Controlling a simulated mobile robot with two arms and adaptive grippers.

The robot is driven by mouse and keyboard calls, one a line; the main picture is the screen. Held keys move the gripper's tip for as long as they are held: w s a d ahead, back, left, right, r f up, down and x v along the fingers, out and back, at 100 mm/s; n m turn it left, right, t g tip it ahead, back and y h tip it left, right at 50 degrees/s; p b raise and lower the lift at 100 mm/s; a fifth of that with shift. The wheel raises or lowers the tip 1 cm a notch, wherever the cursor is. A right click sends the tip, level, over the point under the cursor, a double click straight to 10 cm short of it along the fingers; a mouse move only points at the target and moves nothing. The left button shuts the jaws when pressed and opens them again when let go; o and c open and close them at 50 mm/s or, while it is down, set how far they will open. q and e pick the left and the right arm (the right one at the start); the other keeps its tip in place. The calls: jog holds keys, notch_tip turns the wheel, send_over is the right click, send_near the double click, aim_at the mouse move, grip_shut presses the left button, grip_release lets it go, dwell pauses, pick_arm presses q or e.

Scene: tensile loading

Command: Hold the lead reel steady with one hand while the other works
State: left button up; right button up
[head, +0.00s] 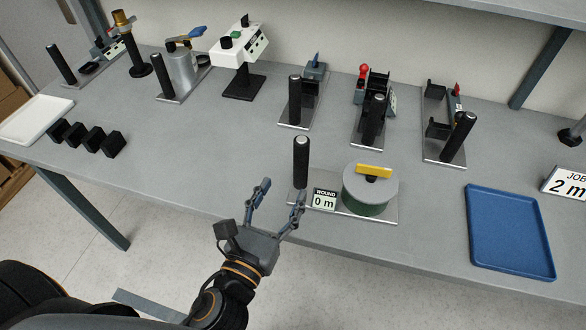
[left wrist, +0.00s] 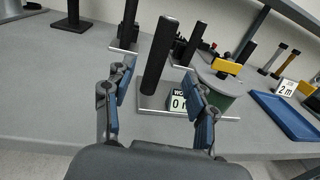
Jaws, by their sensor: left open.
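The lead reel (head: 370,192) is a round drum with a grey top, a green side and a yellow bar (head: 374,171) across it. It sits on a metal plate (head: 386,216) with an upright black post (head: 301,160) and a sign reading "WOUND 0 m" (head: 324,200). My left gripper (head: 283,190) is open and empty at the table's front edge, just short of the post. In the left wrist view the post (left wrist: 160,55) shows between the open fingers, and the reel (left wrist: 222,82) is beyond the right finger. My right gripper is in neither view.
A blue tray (head: 508,234) and a sign reading "JOB 2 m" (head: 570,184) are at the right. Several fixtures with black posts stand along the back. Several black blocks (head: 92,138) and a white tray (head: 38,119) are at the left. The table left of the post is clear.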

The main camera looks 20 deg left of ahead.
aim_at(298, 163)
pick_arm(q)
jog(key=w, duration=0.7)
jog(key=w+d, duration=0.1)
jog(key=w, duration=0.2)
jog(key=shift+w, duration=0.15)
grip_shut()
